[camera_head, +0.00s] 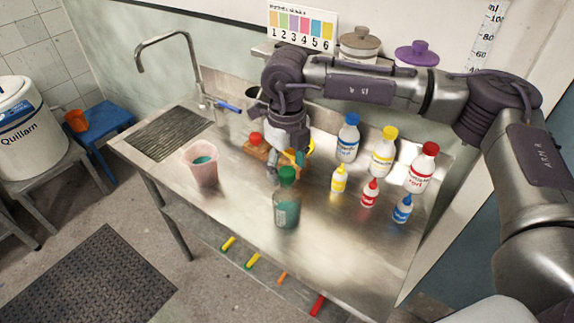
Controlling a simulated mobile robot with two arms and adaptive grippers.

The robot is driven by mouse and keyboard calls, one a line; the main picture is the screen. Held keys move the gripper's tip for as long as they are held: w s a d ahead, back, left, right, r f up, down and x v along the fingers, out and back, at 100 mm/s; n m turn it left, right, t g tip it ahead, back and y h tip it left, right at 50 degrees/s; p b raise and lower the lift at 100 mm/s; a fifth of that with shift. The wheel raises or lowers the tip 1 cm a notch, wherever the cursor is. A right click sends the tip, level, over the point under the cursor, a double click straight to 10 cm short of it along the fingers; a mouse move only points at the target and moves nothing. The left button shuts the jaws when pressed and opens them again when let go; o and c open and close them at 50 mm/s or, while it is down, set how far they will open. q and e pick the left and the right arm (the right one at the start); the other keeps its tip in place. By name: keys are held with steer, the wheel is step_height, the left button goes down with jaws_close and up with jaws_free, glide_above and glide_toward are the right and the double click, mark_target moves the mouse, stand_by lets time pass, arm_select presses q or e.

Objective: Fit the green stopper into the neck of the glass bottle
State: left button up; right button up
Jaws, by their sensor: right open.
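The glass bottle (286,212) stands upright on the steel bench, with teal liquid inside. The green stopper (288,174) is at the top of the bottle, over its neck. How deep it sits cannot be told from here. My right gripper (286,163) is open and points down just behind and above the stopper. Whether a finger touches the stopper is unclear. My left gripper is out of view.
A pink beaker (203,172) stands left of the bottle. Several capped bottles, such as the small yellow one (339,180), stand to the right. A red-capped item (256,141) lies behind, partly hidden. The bench front (330,245) is clear.

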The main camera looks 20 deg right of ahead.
step_height(320, 180, up, 12)
stand_by(0.4)
steer(key=shift+f, duration=0.1)
